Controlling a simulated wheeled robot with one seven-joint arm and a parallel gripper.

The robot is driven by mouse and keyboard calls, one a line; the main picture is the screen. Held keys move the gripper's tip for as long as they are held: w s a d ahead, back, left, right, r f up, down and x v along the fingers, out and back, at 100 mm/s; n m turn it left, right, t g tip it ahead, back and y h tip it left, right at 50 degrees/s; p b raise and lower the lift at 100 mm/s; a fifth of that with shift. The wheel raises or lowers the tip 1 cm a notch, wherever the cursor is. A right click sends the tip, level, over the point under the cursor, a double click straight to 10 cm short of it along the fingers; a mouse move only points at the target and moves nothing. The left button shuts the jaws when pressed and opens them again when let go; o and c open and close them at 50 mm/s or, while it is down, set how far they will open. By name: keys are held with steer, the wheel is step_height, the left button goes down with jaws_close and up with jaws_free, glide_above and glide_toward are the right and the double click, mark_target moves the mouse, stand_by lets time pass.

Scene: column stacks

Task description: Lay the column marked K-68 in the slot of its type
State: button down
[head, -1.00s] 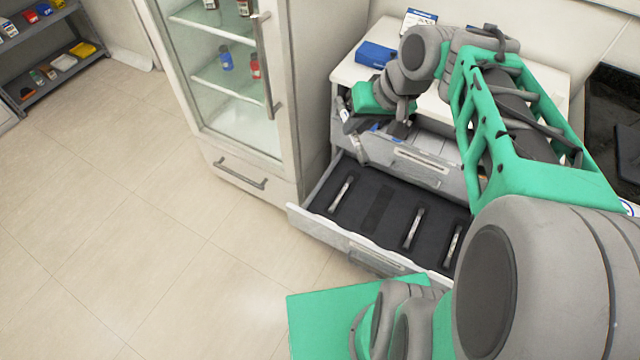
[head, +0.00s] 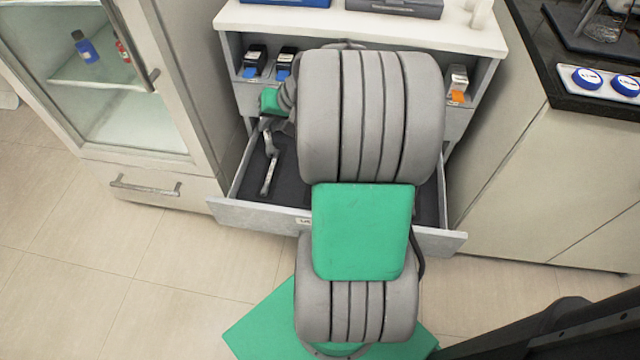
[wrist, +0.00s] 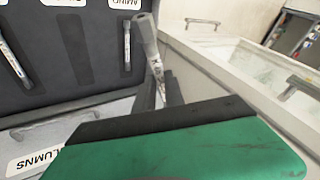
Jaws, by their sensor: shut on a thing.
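My gripper (head: 270,122) is shut on a slim pale column (wrist: 157,68), held over the left side of the open drawer (head: 255,206). Its marking cannot be read. In the wrist view the dark drawer insert shows an empty slot (wrist: 70,48) between two slots with columns lying in them, one column (wrist: 127,45) nearer my gripper and one farther column (wrist: 13,58). White slot labels lie along the insert's edge; one seems to read AMINO, upside down. In the head view one slotted column (head: 268,178) shows; my arm hides most of the drawer.
A glass-door fridge (head: 150,130) stands close to the drawer's left. A dark-topped counter (head: 590,110) stands on the right. Small boxes (head: 255,60) sit on a shelf above the drawer. The floor in front is clear.

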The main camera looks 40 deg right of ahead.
steer(key=s+d+f+m+b, duration=0.1)
steer(key=d+f+b, duration=0.3)
steer(key=f, duration=0.3)
steer(key=s+d+f+m+h+b, duration=0.1)
steer(key=d+f+b, duration=0.3)
steer(key=f, duration=0.4)
steer(key=s+d+f+m+t+h+b, duration=0.1)
steer(key=s+d+f+m+b, duration=0.1)
steer(key=f, duration=0.6)
steer(key=shift+s+d+f+m+b, duration=0.15)
steer(key=shift+d+m+b, duration=0.35)
steer(key=shift+d+b, duration=0.8)
step_height(320, 180, down, 3)
steer(key=b, duration=0.3)
steer(key=shift+f, duration=0.2)
steer(key=shift+f+b, duration=0.65)
steer(key=shift+f, duration=0.35)
steer(key=shift+f, duration=0.3)
steer(key=c, duration=1.3)
jaws_free()
steer(key=shift+c, duration=0.2)
steer(key=shift+s, duration=0.1)
steer(key=shift+s+f, duration=0.1)
steer(key=shift+f, duration=0.05)
